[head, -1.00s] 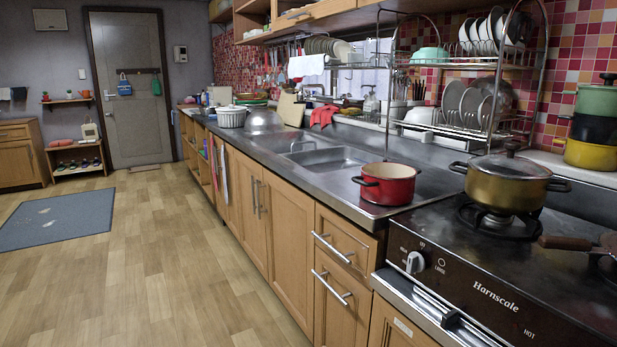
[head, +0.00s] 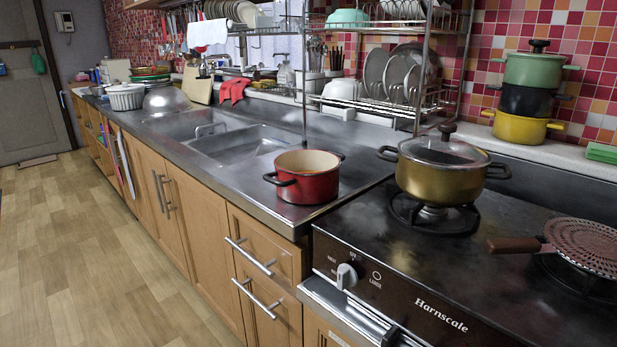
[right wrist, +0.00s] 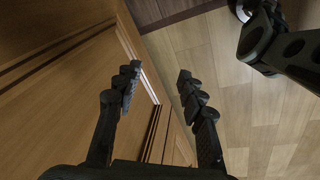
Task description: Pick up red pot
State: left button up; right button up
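The red pot (head: 306,180) is open-topped with a cream inside and two dark side handles. It stands upright on the steel counter (head: 235,194), between the sink and the stove, in the head view. Neither gripper shows in the head view. In the right wrist view my right gripper (right wrist: 158,82) has its two dark fingers spread apart with nothing between them. It is over the wooden floor beside brown cabinet fronts (right wrist: 65,95). The pot is not in the right wrist view.
A gold pot with a glass lid (head: 440,172) stands on the stove (head: 420,265), right of the red pot. A round trivet-like pan (head: 585,245) lies further right. The sink (head: 245,145) is behind left. A dish rack (head: 400,105) stands behind. The floor (head: 80,260) at left is clear.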

aim_at(303, 176)
jog(key=z, duration=1.05)
jog(key=j+z, duration=0.6)
jog(key=z, duration=0.25)
jog(key=j+z, duration=0.4)
jog(key=k+j+z, duration=0.55)
jog(key=j+z, duration=0.15)
jog(key=j, duration=0.2)
